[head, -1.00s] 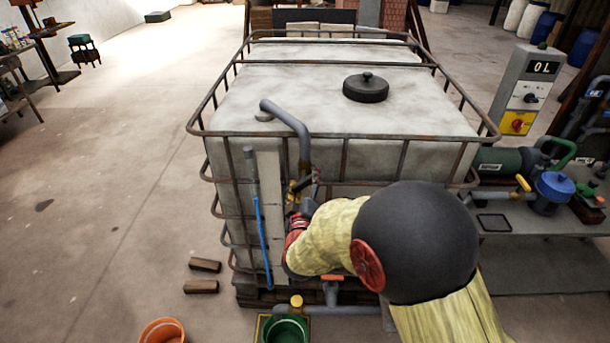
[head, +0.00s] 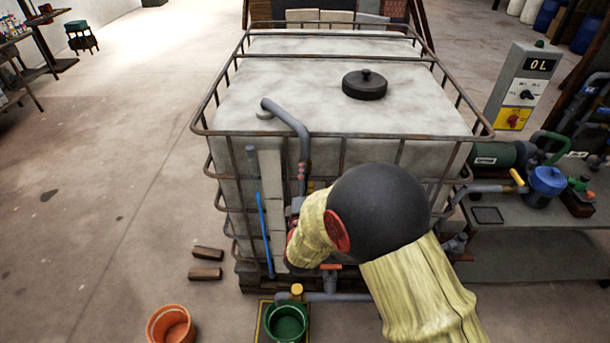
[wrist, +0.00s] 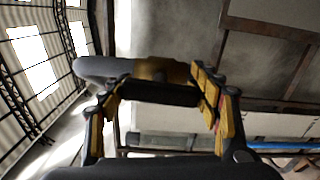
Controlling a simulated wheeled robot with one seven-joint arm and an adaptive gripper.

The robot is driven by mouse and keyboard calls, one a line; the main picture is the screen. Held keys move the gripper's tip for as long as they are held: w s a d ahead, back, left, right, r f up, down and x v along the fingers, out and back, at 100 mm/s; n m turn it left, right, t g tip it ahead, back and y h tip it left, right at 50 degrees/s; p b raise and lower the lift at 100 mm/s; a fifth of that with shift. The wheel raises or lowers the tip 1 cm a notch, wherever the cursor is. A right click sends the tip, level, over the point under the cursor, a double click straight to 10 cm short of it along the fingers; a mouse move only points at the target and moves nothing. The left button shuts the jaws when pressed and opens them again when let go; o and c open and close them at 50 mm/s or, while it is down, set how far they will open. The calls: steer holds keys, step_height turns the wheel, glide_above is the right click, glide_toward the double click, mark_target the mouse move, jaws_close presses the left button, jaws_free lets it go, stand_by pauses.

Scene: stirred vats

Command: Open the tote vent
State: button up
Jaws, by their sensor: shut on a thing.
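A grey bent pipe (head: 290,118) rises from the top of the large pale tote (head: 245,100) and turns down its front face, where my arm hides its lower end. In the wrist view, my gripper (wrist: 157,90) is shut on a dark bar-like handle (wrist: 160,94) with a brass-coloured part (wrist: 165,70) and a grey rounded piece (wrist: 100,67) beside it. One yellow-padded finger is on each side of the handle. In the head view the fingertips are hidden behind my arm at the tote's front. A black lid (head: 364,86) sits closed on the tote top. I cannot tell the vent's setting.
A rusty cage (head: 330,133) surrounds the tote. An orange bucket (head: 170,325) and a green bucket (head: 287,322) stand on the floor in front. A bench with pumps (head: 500,215) and a control box (head: 525,85) are at the right. Floor at the left is mostly clear.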

steer(key=shift+f+n, duration=0.2)
steer(key=shift+n, duration=0.3)
steer(key=o, duration=0.9)
steer(key=shift+c, duration=0.2)
steer(key=o, duration=0.4)
steer(key=shift+r, duration=0.1)
steer(key=shift+c, duration=0.2)
steer(key=s, duration=1.2)
steer(key=shift+a, duration=0.25)
